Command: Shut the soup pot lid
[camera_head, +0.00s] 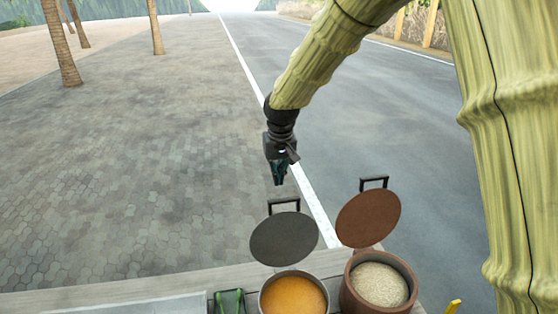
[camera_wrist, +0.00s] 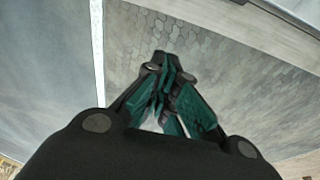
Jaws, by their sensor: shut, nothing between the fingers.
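The soup pot (camera_head: 294,295) stands at the bottom of the head view, with orange soup showing inside. Its dark grey round lid (camera_head: 284,239) is open and tilted up behind the pot, with a black handle (camera_head: 284,203) at its top edge. My gripper (camera_head: 279,180) hangs in the air above and behind the lid handle, pointing down, apart from it as far as I can tell. In the wrist view my gripper (camera_wrist: 164,75) shows its green fingers together at the tips, with nothing held.
A brown pot (camera_head: 379,283) with pale grain inside stands right of the soup pot, its brown lid (camera_head: 368,219) also up. A green object (camera_head: 229,301) is at left and a yellow one (camera_head: 454,306) at right. Behind the counter are open paving and road.

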